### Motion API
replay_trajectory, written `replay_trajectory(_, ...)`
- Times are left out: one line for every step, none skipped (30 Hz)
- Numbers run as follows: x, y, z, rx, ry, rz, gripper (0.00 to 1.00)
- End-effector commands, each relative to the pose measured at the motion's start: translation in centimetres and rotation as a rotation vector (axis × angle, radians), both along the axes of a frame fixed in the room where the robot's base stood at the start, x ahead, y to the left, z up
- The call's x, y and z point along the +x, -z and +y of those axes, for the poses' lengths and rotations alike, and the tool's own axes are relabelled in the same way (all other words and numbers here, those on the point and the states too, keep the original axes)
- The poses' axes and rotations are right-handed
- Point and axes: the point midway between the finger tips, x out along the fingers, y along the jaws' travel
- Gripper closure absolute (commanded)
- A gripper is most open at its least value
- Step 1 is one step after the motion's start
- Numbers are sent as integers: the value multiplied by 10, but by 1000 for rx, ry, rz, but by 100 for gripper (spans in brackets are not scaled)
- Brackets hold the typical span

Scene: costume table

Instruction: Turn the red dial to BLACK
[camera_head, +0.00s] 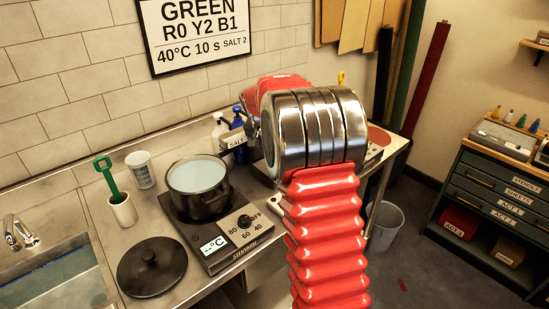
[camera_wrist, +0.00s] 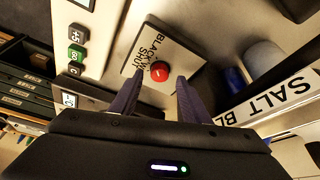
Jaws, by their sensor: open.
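The red dial (camera_wrist: 159,71) shows in the wrist view as a round red knob on a pale plate (camera_wrist: 178,58). Black lettering beside it includes BLACK and SHUT; other words are partly cut off or covered. I cannot tell which way the dial points. My gripper (camera_wrist: 159,80) has its two dark fingers apart, one on each side of the dial at its near side, with nothing held. I cannot tell if a finger touches it. In the head view my red and silver arm hides the gripper and the dial.
In the wrist view, green and dark buttons (camera_wrist: 77,34) are left of the plate and a SALT sign (camera_wrist: 292,88) is right. In the head view, a pot (camera_head: 198,188) stands on a hot plate, with a black lid (camera_head: 152,266) and white cup (camera_head: 123,210) nearby.

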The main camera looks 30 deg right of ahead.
Motion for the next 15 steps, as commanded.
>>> replay_trajectory(-1, -9, 3, -2, -1, -3, 57)
replay_trajectory(-2, -14, 5, -1, -1, -4, 57)
replay_trajectory(-3, -20, 7, -1, -1, -4, 57)
replay_trajectory(-4, -25, 9, -2, -1, -3, 57)
replay_trajectory(-5, -30, 11, -1, -1, -4, 57)
replay_trajectory(-7, -36, 13, -1, -1, -4, 57)
replay_trajectory(-8, -41, 15, -1, -1, -3, 57)
replay_trajectory(-9, -46, 16, -1, -1, -3, 57)
replay_trajectory(-10, -52, 19, -1, 0, -4, 57)
replay_trajectory(-11, -57, 20, -1, 0, -3, 57)
replay_trajectory(-12, -62, 22, -1, 0, -3, 57)
replay_trajectory(-13, -68, 25, 0, 0, -4, 57)
replay_trajectory(-14, -73, 27, 0, 0, -4, 57)
replay_trajectory(-15, -78, 28, 0, 0, -4, 57)
replay_trajectory(-16, -83, 30, 0, -1, -3, 57)
